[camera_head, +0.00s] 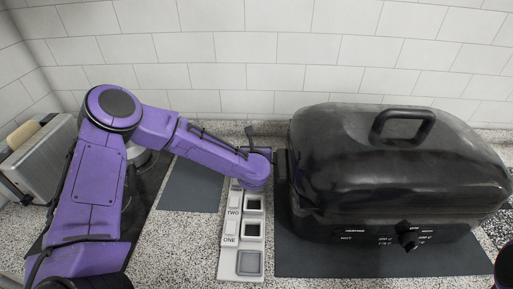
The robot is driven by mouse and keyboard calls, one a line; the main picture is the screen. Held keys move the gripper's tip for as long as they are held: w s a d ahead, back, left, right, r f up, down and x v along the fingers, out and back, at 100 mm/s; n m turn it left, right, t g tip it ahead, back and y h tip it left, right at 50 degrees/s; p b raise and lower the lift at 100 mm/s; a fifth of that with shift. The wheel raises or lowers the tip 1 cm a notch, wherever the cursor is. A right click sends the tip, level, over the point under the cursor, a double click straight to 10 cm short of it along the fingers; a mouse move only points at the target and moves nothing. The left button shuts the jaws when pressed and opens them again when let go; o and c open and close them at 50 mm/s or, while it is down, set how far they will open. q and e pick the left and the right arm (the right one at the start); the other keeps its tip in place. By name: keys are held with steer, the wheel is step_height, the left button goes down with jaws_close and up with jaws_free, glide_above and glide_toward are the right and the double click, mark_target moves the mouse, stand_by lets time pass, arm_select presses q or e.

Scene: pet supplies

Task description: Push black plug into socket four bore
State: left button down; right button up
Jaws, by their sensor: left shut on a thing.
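A pale socket strip (229,262) runs away from me on the counter, with square dark-centred sockets in a row. The labels "ONE" and "TWO" show beside two of them, and a grey square (249,263) fills the nearest place. My left arm reaches in from the left, and its gripper (264,160) is over the far end of the strip. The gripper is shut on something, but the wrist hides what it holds. The black plug and socket four cannot be made out behind the wrist.
A large black roaster (350,160) with a top handle stands on a dark mat (300,258), close to the strip's right side. A metal toaster (43,155) is at the far left. Another dark mat (190,187) lies left of the strip. A tiled wall is behind.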

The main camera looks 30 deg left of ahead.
arm_select(q)
steer(key=shift+s+d+r, duration=0.1)
steer(key=shift+s+r, duration=0.05)
steer(key=shift+r, duration=0.05)
steer(key=shift+f, duration=0.15)
stand_by(0.5)
steer(key=shift+b, duration=0.45)
stand_by(0.7)
steer(key=shift+b, duration=0.45)
steer(key=shift+f+b, duration=1.3)
steer(key=shift+b, duration=0.05)
